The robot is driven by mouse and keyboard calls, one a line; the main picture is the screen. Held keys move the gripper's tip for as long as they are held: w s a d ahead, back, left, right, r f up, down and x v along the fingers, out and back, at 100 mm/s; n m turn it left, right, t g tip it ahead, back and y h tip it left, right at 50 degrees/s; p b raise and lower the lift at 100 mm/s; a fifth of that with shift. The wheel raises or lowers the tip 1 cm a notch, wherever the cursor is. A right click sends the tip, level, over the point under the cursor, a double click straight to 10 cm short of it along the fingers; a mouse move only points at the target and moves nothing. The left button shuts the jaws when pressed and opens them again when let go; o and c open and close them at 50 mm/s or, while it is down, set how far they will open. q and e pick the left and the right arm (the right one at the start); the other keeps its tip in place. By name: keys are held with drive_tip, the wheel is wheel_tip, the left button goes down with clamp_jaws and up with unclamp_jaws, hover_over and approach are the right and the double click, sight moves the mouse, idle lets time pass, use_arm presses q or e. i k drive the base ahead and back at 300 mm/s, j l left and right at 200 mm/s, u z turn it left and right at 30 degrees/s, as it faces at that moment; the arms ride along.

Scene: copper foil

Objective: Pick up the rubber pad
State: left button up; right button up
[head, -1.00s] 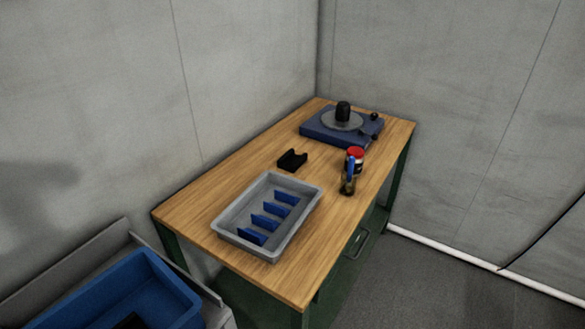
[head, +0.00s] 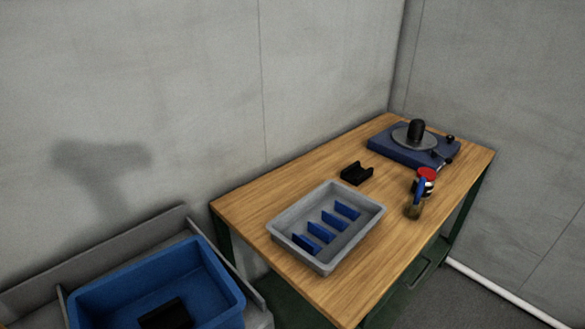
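A dark, flat, black piece (head: 166,314) lies in the blue bin (head: 226,283) at the lower left of the head view, cut off by the bottom edge. It may be the rubber pad, but I cannot tell for sure. A small black block with a notched top (head: 356,173) sits on the wooden table, behind the grey tray. Neither of my grippers is in view.
Grey walls stand behind. The table's front right strip is bare.

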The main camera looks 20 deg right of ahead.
sight(353, 174)
drive_tip(key=l+u, duration=0.3)
drive_tip(key=l, duration=0.2)
drive_tip(key=l+u, duration=0.3)
drive_tip(key=l, duration=0.2)
drive_tip(key=k+l+u, duration=0.1)
drive_tip(key=l+u, duration=0.15)
drive_tip(key=l, duration=0.2)
drive_tip(key=k+l+u, duration=0.1)
drive_tip(key=l+u, duration=0.2)
drive_tip(key=l, duration=0.2)
drive_tip(key=k+l+u, duration=0.3)
drive_tip(key=l, duration=0.15)
drive_tip(key=i, duration=0.1)
